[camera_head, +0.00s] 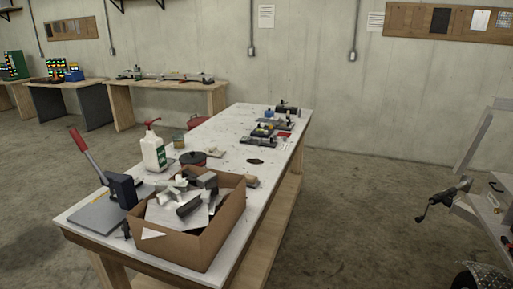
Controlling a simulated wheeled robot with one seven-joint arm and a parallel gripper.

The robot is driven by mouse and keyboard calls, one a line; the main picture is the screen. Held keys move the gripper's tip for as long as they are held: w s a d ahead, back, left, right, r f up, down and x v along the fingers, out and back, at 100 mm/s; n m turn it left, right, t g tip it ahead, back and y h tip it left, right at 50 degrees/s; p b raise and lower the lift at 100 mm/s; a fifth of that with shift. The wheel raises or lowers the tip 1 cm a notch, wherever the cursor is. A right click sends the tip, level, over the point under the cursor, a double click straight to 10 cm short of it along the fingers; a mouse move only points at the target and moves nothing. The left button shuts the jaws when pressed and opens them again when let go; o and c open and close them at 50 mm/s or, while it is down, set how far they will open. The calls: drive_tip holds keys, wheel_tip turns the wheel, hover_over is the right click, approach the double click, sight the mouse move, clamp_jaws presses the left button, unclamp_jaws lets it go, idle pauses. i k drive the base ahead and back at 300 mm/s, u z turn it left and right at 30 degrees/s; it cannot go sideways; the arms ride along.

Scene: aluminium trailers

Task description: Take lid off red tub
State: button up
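A small, round, dark red tub (193,158) sits on the long white-topped workbench (222,138), just behind the cardboard box. It is small in the picture, and the box hides its lower front. Its top looks dark and flat, but I cannot clearly make out the lid's edge. My gripper is not in view.
The open cardboard box (207,243) of metal offcuts fills the bench's near end. A red-handled lever tool (93,158) and a white pump bottle (153,152) stand left. Fixtures (268,132) lie farther back. Floor is open right of the bench, before a trailer (490,200).

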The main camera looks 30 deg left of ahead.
sight(193, 157)
drive_tip(key=u, duration=0.05)
drive_tip(key=i, duration=1.55)
drive_tip(key=u, duration=0.6)
drive_tip(key=i, duration=1.3)
drive_tip(key=u, duration=1.75)
drive_tip(key=i, duration=0.75)
drive_tip(key=u, duration=0.9)
drive_tip(key=i, duration=0.2)
drive_tip(key=u, duration=0.15)
